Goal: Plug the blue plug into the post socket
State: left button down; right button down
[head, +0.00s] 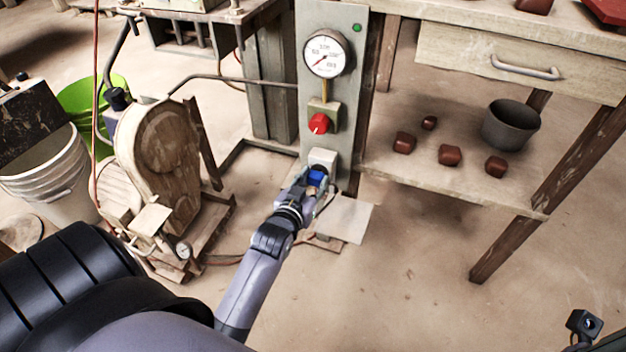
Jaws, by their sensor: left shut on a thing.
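The blue plug (316,177) is at the lower front of the post socket, a pale box (323,157) low on the grey-green post (317,92). My left gripper (313,184) is shut on the blue plug, right at the socket. The plug overlaps the socket's lower edge in the view. I cannot tell whether it is inserted or only close to the face. The gripper hides part of the plug and the plug's front end. My right gripper's fingers are not visible.
The post carries a gauge (326,55), a red knob (318,123) and a green light (357,28). A wooden table (480,45) with a lower shelf holding red-brown lumps and a dark pot (511,124) stands right. A worn machine (160,150) stands left.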

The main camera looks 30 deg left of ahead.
pick_arm(q)
jog(key=shift+w, duration=0.1)
jog(key=shift+w+a, duration=0.15)
jog(key=shift+w, duration=0.35)
jog(key=c, duration=1.1)
grip_release()
jog(key=shift+o, duration=0.2)
jog(key=shift+s, duration=0.15)
jog(key=v, duration=1.1)
jog(key=shift+s, duration=0.35)
